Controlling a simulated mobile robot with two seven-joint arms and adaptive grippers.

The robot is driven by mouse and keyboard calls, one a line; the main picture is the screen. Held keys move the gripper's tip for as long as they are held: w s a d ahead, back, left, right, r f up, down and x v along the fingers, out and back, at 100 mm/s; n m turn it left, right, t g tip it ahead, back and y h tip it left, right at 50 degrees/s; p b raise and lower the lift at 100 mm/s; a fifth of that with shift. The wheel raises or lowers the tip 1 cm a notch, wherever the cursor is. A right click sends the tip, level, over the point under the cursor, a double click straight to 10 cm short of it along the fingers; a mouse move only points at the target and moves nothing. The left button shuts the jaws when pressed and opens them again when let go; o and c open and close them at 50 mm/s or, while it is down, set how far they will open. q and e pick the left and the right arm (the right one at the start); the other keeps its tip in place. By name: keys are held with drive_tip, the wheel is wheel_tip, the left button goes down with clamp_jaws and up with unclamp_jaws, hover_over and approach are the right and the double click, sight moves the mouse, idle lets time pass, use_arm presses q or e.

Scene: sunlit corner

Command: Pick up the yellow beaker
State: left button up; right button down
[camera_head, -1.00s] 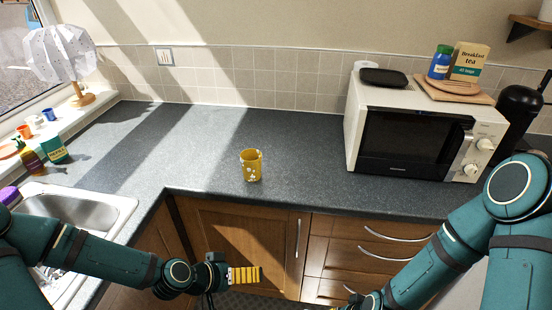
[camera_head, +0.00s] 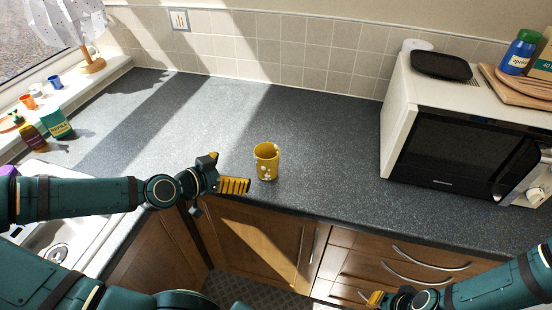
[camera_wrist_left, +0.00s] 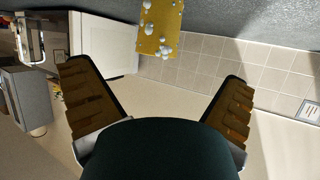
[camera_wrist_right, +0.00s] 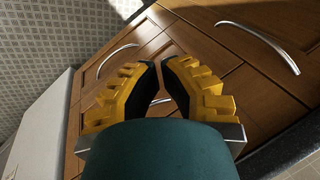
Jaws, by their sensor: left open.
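The yellow beaker (camera_head: 267,161) with white spots stands upright on the dark worktop, close to its front edge. My left gripper (camera_head: 233,185) is just left of the beaker, at the worktop's front edge, and does not touch it. In the left wrist view the gripper (camera_wrist_left: 155,95) is open and empty, and the beaker (camera_wrist_left: 160,28) shows beyond the fingers at the top. My right gripper (camera_head: 376,299) is low in front of the drawers. In the right wrist view its fingers (camera_wrist_right: 163,78) are apart, with nothing between them.
A white microwave (camera_head: 400,110) stands to the right, with a black tray (camera_head: 441,65) on top. The sink (camera_head: 62,235) is at the left. A lamp (camera_head: 70,25) and small cups stand on the sill. The worktop behind the beaker is clear.

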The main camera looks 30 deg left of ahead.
sight(258, 164)
use_arm(q)
drive_tip(key=b+x, duration=0.3)
drive_tip(key=x, duration=0.3)
drive_tip(key=shift+w+d+f, duration=0.1)
drive_tip(key=shift+w+f, duration=0.1)
drive_tip(key=shift+f, duration=0.1)
drive_tip(key=shift+w+d+f+b, duration=0.2)
drive_tip(key=shift+w+b, duration=0.15)
drive_tip(key=shift+w, duration=0.35)
drive_tip(key=b+x, duration=0.2)
drive_tip(key=x, duration=0.2)
drive_tip(key=shift+f, duration=0.1)
drive_tip(key=shift+w+d+f, duration=0.1)
drive_tip(key=shift+w+d, duration=0.05)
drive_tip(key=shift+w, duration=0.35)
drive_tip(key=c, duration=1.1)
